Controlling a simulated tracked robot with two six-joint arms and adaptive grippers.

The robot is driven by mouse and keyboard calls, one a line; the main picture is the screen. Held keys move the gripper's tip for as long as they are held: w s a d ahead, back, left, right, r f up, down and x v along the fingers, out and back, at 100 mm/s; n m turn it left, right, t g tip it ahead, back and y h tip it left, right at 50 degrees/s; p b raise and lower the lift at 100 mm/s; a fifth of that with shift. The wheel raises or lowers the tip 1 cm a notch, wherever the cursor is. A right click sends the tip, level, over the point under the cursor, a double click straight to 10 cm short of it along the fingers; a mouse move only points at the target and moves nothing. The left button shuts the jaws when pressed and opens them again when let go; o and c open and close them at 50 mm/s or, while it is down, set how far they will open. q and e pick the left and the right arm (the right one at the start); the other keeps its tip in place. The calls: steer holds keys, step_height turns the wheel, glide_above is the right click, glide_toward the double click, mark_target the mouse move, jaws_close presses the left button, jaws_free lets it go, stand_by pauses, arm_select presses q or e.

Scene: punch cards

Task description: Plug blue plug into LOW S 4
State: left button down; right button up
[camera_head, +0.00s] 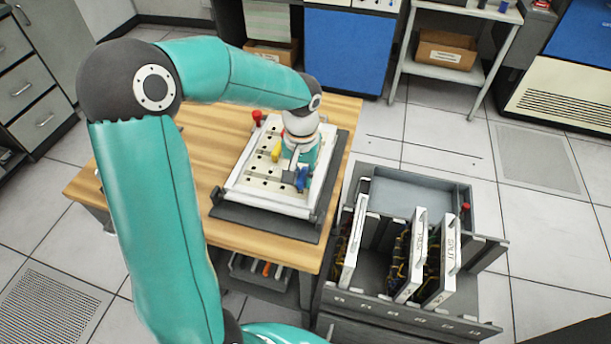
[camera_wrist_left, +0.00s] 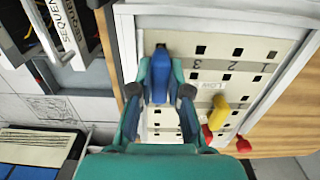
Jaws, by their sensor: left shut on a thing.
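The white plugboard panel (camera_head: 239,182) lies on the wooden table, with rows of square holes; it fills the upper right of the left wrist view (camera_wrist_left: 215,22). My left gripper (camera_wrist_left: 160,92) is shut on the blue plug (camera_wrist_left: 160,70), one finger on each side. In the head view the blue plug (camera_head: 302,180) is at the panel's near right part, under my left gripper (camera_head: 301,165). The plug's tip is at or just over the panel face; I cannot tell if it sits in a hole. My right gripper is not in view.
A grey rack (camera_head: 425,322) with upright cards stands right of the table (camera_head: 115,185).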

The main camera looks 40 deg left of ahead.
mark_target(302, 175)
arm_select(q)
steer(key=shift+f+b, duration=0.7)
steer(key=shift+f, duration=0.1)
stand_by(0.9)
steer(key=c, duration=1)
jaws_free()
steer(key=shift+c, duration=0.2)
steer(key=shift+r, duration=0.1)
steer(key=shift+r, duration=0.25)
step_height(302, 175, up, 11)
steer(key=shift+r, duration=0.15)
